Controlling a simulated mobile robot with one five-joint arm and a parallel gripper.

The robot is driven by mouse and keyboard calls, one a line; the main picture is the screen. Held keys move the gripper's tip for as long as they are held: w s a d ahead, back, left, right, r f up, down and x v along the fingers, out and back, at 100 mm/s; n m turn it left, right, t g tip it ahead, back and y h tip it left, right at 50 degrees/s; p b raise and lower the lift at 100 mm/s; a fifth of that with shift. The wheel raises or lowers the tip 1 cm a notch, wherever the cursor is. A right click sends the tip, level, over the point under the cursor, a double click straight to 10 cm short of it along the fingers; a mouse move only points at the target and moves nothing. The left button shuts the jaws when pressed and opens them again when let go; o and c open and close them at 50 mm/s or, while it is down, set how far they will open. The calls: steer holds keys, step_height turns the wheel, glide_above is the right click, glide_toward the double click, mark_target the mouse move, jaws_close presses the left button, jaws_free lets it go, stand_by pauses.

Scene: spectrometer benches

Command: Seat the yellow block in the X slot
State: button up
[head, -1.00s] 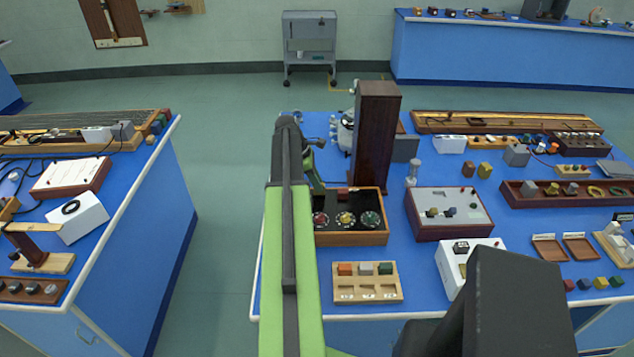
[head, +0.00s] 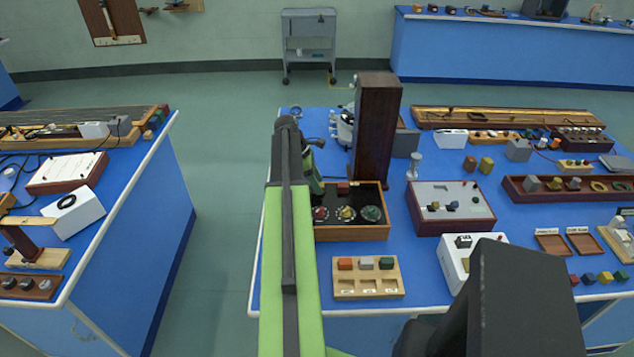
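A small yellow block (head: 605,277) stands in a row of coloured cubes at the right front of the bench. Another yellow block (head: 486,165) stands further back beside a red-brown one; I cannot tell which the task means. A pale wooden holder (head: 367,288) has orange, grey and green blocks along its back and pale marked recesses in front. The marks are too small to read, so I cannot tell which slot is X. My gripper (head: 318,146) is near the far left of the bench, mostly hidden behind my arm, apart from both yellow blocks. Its fingers are unclear.
A tall dark wooden column (head: 377,130) stands right of my gripper. A dark panel box with three dials (head: 351,232) lies between the gripper and the holder. A grey-topped box (head: 450,227) and a white box (head: 452,264) stand to the right. A floor aisle lies left of the bench.

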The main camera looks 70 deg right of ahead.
steer(key=shift+r, duration=0.1)
steer(key=p+v, duration=1.6)
steer(key=v, duration=0.1)
steer(key=shift+w+a+r, duration=0.1)
